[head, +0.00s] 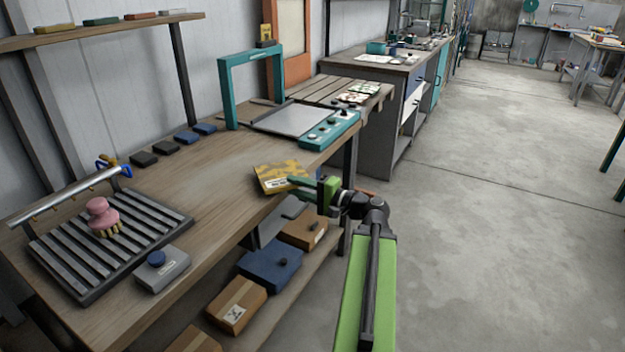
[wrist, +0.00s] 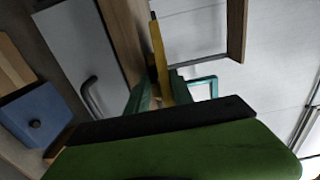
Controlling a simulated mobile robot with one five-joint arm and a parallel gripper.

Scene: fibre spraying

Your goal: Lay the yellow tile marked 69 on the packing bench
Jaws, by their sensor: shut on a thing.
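A yellow tile (head: 281,177) with dark patches and a white label is in my gripper (head: 298,183); I cannot read its number. In the wrist view the tile (wrist: 159,50) shows nearly edge-on between the teal fingers of my gripper (wrist: 161,90). In the head view the tile appears over the front edge of the long wooden bench (head: 205,175); how high it is above the top I cannot tell. No sign shows which surface is the packing bench. A slatted wooden table (head: 335,85) stands behind, with several pale patterned tiles (head: 358,92) on it.
A teal-framed device (head: 330,130) stands on the bench's far end. A dark slatted rack (head: 105,245) with a pink-topped brush (head: 102,215) and a grey box (head: 162,268) are at the near end. The bench middle is clear. Boxes (head: 270,265) sit underneath. Floor to the right is free.

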